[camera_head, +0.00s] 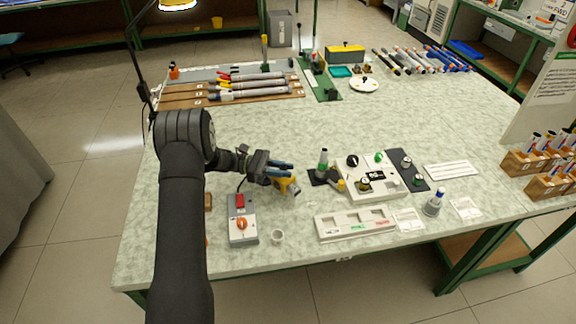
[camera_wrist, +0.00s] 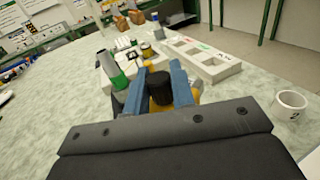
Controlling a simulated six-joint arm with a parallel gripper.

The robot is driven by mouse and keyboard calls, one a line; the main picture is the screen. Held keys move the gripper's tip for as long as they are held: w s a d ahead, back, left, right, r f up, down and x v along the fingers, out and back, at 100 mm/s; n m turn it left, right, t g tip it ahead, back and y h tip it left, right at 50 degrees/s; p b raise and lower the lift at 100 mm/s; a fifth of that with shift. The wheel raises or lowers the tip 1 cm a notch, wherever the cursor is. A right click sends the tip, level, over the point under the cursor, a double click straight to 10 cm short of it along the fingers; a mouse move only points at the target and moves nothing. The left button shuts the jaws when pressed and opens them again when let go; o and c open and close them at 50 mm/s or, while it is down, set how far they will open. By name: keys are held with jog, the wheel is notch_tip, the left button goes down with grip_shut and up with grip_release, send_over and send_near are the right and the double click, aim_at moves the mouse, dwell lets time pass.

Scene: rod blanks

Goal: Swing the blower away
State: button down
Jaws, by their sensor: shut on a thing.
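My gripper (camera_head: 282,172) is at the middle of the bench, its two blue fingers shut on a yellow body with a black end, which looks like the blower (camera_head: 287,186). In the wrist view the blower's black end (camera_wrist: 160,88) sits between the blue fingers (camera_wrist: 158,95), with yellow showing around it. Its lower part and nozzle are largely hidden by my gripper. Just right of it, apart in the head view, a grey and green upright piece (camera_head: 323,162) stands on a dark pad; it also shows in the wrist view (camera_wrist: 112,68).
A grey box with a red switch and orange knob (camera_head: 242,226) is in front of my gripper, with a white cup (camera_head: 277,237) beside it. A white tray (camera_head: 354,223) and a control panel (camera_head: 372,179) lie to the right. The bench behind is clear up to the rods.

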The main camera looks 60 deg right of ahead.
jog(key=shift+w+a+m+g+y, duration=0.15)
jog(key=shift+a+m+g+y, duration=0.1)
jog(key=shift+a+m+y, duration=0.45)
jog(key=shift+w+a+m+g+y, duration=0.15)
jog(key=shift+a+m+g+y, duration=0.2)
jog(key=shift+y, duration=0.55)
jog(key=shift+d, duration=0.1)
jog(key=c, duration=1.3)
grip_release()
jog(key=shift+o, duration=0.2)
notch_tip(320, 180, up, 5)
jog(key=shift+s+f, duration=0.15)
jog(key=shift+f, duration=0.05)
jog(key=s+a+r, duration=0.1)
jog(key=s+r, duration=0.5)
jog(key=s, duration=0.5)
jog(key=shift+s+r, duration=0.15)
jog(key=shift+r, duration=0.05)
